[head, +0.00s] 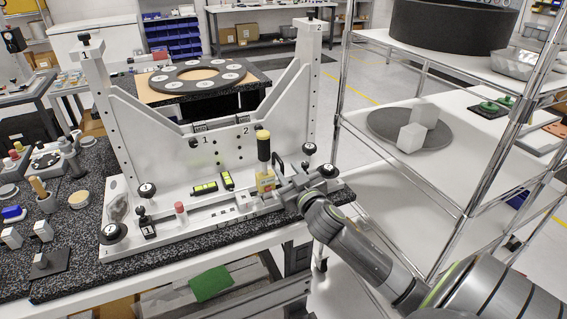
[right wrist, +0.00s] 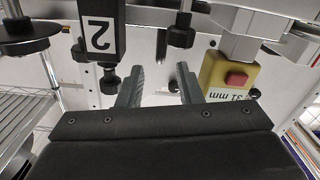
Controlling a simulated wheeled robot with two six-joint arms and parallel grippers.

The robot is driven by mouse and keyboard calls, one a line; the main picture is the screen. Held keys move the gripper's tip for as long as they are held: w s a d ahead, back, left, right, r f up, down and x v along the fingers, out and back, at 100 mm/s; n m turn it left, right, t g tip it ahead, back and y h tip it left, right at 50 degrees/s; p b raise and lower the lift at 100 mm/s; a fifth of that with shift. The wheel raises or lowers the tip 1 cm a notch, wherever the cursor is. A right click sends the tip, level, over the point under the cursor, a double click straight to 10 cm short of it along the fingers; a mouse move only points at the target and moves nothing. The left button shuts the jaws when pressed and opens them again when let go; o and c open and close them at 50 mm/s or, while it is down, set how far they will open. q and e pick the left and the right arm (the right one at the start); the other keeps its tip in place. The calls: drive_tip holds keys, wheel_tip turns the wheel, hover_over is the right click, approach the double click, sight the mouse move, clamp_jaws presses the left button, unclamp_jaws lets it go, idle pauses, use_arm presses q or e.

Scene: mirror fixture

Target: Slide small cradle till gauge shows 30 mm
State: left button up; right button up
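The white mirror fixture (head: 240,160) stands upright on the speckled bench. A yellow gauge block (head: 265,183) sits low on its right front. In the right wrist view the gauge (right wrist: 228,76) has a red button and an upside-down label that seems to read 31 mm. I cannot clearly pick out the small cradle from the white parts around the gauge. My right gripper (head: 286,190) is at the fixture's right front, close beside the gauge. In the wrist view its two fingers (right wrist: 158,84) are apart, with no thing clearly held. My left gripper is not in view.
A black post with a yellow cap (head: 263,145) rises behind the gauge. Two yellow-marked levels (head: 205,188) and a red-topped peg (head: 180,209) are left of it. A wire rack (head: 480,150) stands right.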

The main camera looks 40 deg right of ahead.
sight(282, 164)
drive_tip(key=shift+x, duration=1.8)
clamp_jaws()
